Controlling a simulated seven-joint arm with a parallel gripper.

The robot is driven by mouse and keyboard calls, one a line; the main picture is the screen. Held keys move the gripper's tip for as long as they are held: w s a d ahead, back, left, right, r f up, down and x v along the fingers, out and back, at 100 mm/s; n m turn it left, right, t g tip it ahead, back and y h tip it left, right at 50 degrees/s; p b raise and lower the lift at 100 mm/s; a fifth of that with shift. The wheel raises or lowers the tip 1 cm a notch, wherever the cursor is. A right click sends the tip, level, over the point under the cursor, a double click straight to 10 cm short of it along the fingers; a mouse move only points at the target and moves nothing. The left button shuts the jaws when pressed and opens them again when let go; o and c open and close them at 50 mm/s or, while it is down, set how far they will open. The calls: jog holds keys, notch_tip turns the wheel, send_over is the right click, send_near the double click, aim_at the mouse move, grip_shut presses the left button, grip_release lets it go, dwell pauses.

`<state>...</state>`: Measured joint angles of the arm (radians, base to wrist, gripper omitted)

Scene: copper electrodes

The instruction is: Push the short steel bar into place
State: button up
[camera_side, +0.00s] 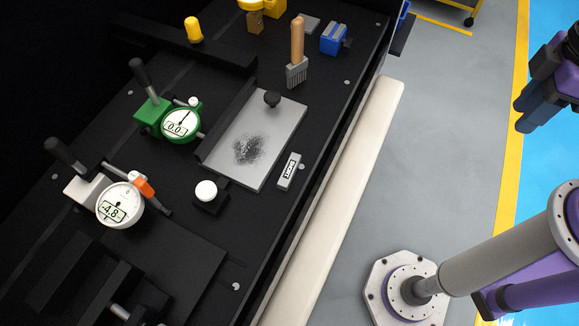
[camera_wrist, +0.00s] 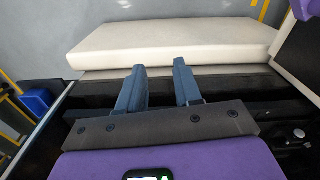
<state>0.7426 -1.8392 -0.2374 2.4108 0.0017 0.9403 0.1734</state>
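The short steel bar (camera_side: 283,182) is a small pale block with a dark-lettered label that seems to read "SHORT". It lies on the black bench in the side view, just right of the grey steel plate (camera_side: 225,165). My gripper (camera_side: 524,116) is at the upper right of the side view, far from the bar, over the floor side. In the wrist view my gripper (camera_wrist: 159,82) shows two blue fingers standing apart with nothing between them. The bar cannot be made out in the wrist view.
The plate carries dark powder (camera_side: 248,149) and a black knob (camera_side: 272,99). A green-based dial gauge (camera_side: 181,124) and a white one (camera_side: 119,205) stand to its left. A wooden-handled brush (camera_side: 297,60) stands behind. A cream padded rail (camera_side: 345,190) edges the bench.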

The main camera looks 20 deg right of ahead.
jog(key=w+a+r+m, duration=0.1)
jog(key=w+a+m, duration=0.3)
jog(key=a, duration=0.4)
jog(key=w+a+r+m, duration=0.2)
jog(key=w+a+m, duration=0.25)
jog(key=a, duration=0.45)
jog(key=m, duration=1)
send_over(289, 169)
jog(key=f, duration=1.2)
jog(key=shift+d+f, duration=0.2)
jog(key=shift+a+f, duration=0.15)
jog(key=shift+f, duration=2.55)
grip_shut()
